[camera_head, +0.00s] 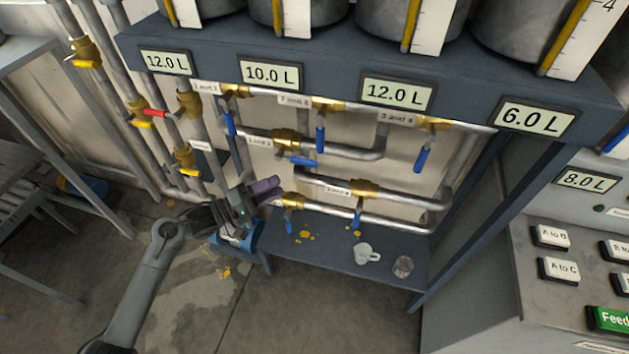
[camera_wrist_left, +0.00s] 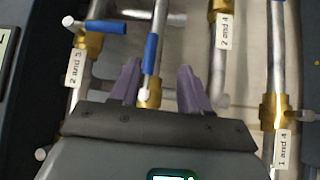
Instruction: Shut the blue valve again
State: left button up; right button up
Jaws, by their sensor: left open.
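Several blue-handled valves sit on brass fittings along the pipe rack. In the head view, one blue handle (camera_head: 303,161) lies nearly along its pipe. Others hang across their pipes, such as the upper middle handle (camera_head: 320,140) and the low left handle (camera_head: 288,221). My left gripper (camera_head: 268,188) is open beside the low left brass fitting. In the left wrist view, a blue handle (camera_wrist_left: 151,54) stands between and beyond the open purple fingers (camera_wrist_left: 160,88), with no contact visible. A second blue handle (camera_wrist_left: 100,27) lies sideways by the label "2 and 3". My right gripper is not in view.
A red handle (camera_head: 154,113) and several yellow ones are on the left pipes. A low shelf (camera_head: 320,258) holds a white mug (camera_head: 366,253), a glass (camera_head: 403,266) and yellow spills. A button panel (camera_head: 560,262) stands at right. Tanks with litre displays are above.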

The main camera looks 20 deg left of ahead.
aim_at(307, 163)
pick_arm(q)
jog(key=shift+m+t, duration=0.3)
jog(key=b+x, duration=0.1)
jog(key=x, duration=0.3)
jog(key=b+x, duration=0.1)
jog(key=x, duration=0.3)
jog(key=a+r+b+x, duration=0.1)
jog(key=x, duration=0.3)
jog(key=shift+w, duration=0.35)
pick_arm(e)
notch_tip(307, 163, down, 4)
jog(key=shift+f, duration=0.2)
pick_arm(q)
grip_shut()
